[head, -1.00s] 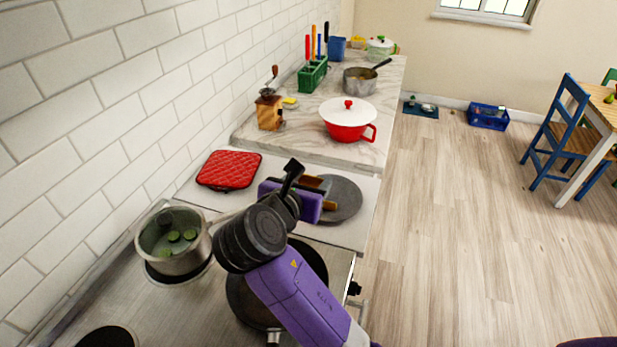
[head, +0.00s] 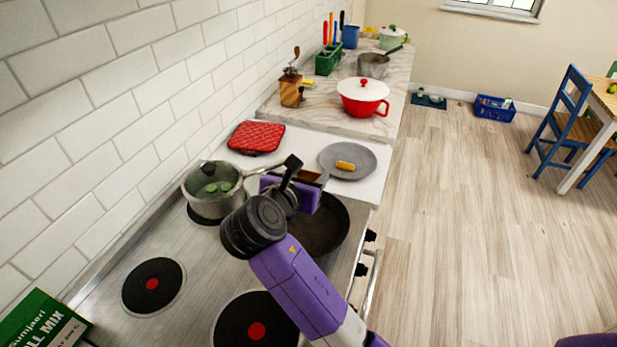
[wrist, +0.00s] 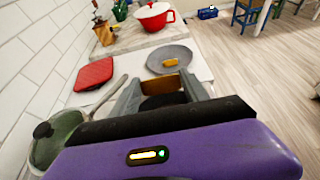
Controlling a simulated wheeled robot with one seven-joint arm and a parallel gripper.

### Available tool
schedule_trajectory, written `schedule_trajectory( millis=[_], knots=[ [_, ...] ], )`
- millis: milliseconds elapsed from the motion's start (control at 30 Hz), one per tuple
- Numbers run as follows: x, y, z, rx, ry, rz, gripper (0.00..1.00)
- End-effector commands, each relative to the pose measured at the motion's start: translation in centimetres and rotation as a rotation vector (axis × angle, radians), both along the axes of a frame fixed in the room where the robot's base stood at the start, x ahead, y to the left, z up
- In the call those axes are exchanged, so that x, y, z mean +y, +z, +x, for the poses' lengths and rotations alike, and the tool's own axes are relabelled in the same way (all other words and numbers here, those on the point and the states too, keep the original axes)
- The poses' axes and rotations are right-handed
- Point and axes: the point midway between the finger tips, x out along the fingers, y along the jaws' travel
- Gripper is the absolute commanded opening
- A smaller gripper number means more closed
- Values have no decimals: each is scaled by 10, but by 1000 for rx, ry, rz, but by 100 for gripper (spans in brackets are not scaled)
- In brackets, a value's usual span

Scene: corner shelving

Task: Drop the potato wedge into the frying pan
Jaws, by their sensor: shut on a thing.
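My gripper (head: 306,180) is shut on a brown-orange piece (wrist: 165,83) that looks like the potato wedge. The piece bridges the two fingertips in the wrist view and shows partly behind the gripper in the head view (head: 310,175). The black frying pan (head: 325,232) sits on the stove below and beside my gripper. My arm covers its left side, and its handle is hidden. A similar orange-yellow piece (head: 345,166) lies on the round grey plate (head: 362,155) beyond the pan; it also shows in the wrist view (wrist: 171,62).
A lidded steel pot (head: 208,205) stands left of my gripper. A red quilted pad (head: 256,138) lies on the white counter, with a red pot (head: 363,100) farther back. Bare burners (head: 152,285) are in front. A green box (head: 42,320) is at lower left.

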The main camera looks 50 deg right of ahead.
Motion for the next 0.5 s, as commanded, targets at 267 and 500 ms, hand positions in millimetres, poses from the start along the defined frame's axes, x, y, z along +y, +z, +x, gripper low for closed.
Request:
schedule_trajectory(
  millis=[267, 500],
  knots=[
    [0, -29, 0, -2, 0, 0, 16],
    [0, -44, 0, -2, -1, 0, 16]
  ],
)
